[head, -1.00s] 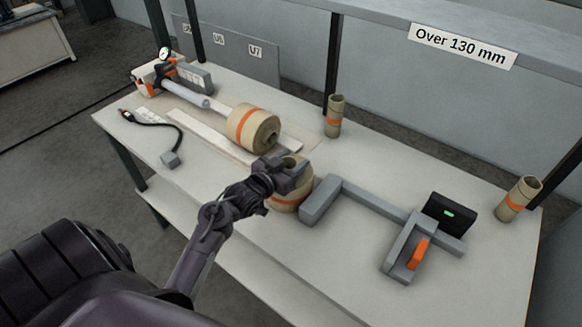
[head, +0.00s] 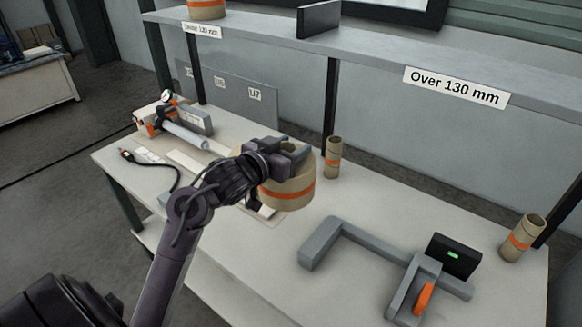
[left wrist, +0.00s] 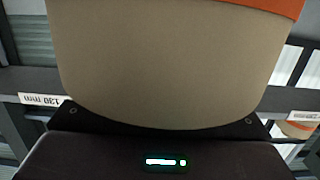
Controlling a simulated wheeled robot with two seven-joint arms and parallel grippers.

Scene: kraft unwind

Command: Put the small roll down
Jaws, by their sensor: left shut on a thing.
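The small roll (head: 288,194) is tan kraft with an orange band. My left gripper (head: 290,153) is shut on its upper part and holds it raised above the table (head: 255,270), with the roll's axis about upright. In the left wrist view the roll (left wrist: 175,65) fills most of the picture, its orange band at the top; the fingertips cannot be made out there. The other roll that lay on the table is hidden behind my arm and the held roll. My right gripper is not in view.
A shelf (head: 370,68) runs above the table's back, with a label "Over 130 mm" (head: 455,88) and another label (head: 202,29) at left; a roll (head: 207,9) sits there. A grey angled fixture (head: 375,243) lies at right.

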